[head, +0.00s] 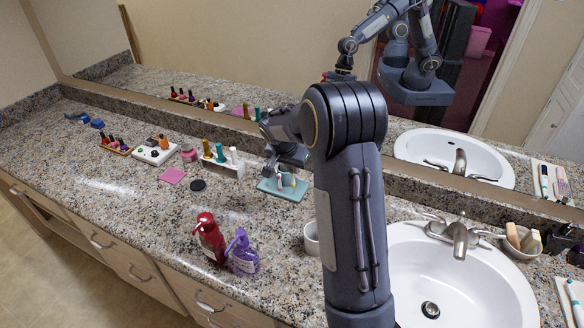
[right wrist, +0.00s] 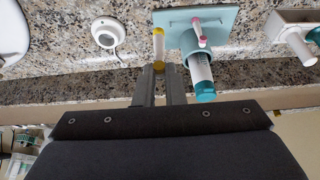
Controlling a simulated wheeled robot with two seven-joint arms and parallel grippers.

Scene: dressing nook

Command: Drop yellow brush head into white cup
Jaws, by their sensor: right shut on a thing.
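My right gripper (right wrist: 160,72) is shut on the slim yellow brush head (right wrist: 158,46), whose shaft stands out past the fingertips in the right wrist view. The white cup (right wrist: 107,33) is to its left there, apart from it, with a pale thing in its mouth. In the head view the white cup (head: 311,238) is partly hidden behind my right arm. The teal holder (right wrist: 172,18) is just right of the brush head, bearing a pink-tipped brush head and a clear tube with a teal end. My left gripper is not in view.
The teal holder shows in the head view (head: 270,190). Red (head: 210,238) and purple (head: 242,252) pump bottles stand near the counter front. The sink (head: 460,285) is right of my arm. A mirror (head: 230,45) runs along the back. Counter left of the bottles is clear.

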